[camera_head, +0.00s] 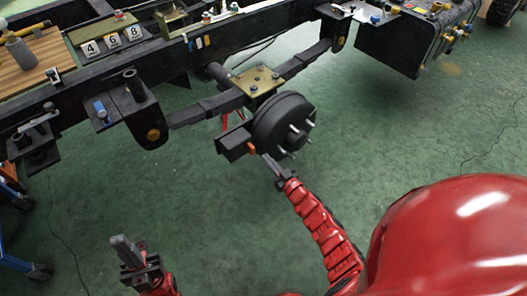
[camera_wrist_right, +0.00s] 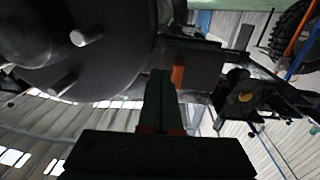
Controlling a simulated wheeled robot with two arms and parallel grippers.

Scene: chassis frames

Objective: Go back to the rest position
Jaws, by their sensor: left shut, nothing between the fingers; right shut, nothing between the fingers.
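My left gripper (camera_head: 122,245) is at the lower left of the head view, over open floor. It is shut and empty, its fingers pointing up and to the left. My right gripper (camera_head: 268,160) is shut and empty just below the black wheel hub (camera_head: 283,122). Whether its tips touch the hub or the black block beside it, I cannot tell. In the right wrist view the shut fingers (camera_wrist_right: 160,80) point up between the hub (camera_wrist_right: 75,45) with its studs and a small orange part (camera_wrist_right: 178,72).
The axle with a brass-coloured plate (camera_head: 258,80) and the dark chassis rail (camera_head: 95,85) cross the upper view. A black box (camera_head: 400,45) hangs at the upper right. Blue stands (camera_head: 30,265) are at the left edge. The green floor (camera_head: 215,225) between my arms is clear.

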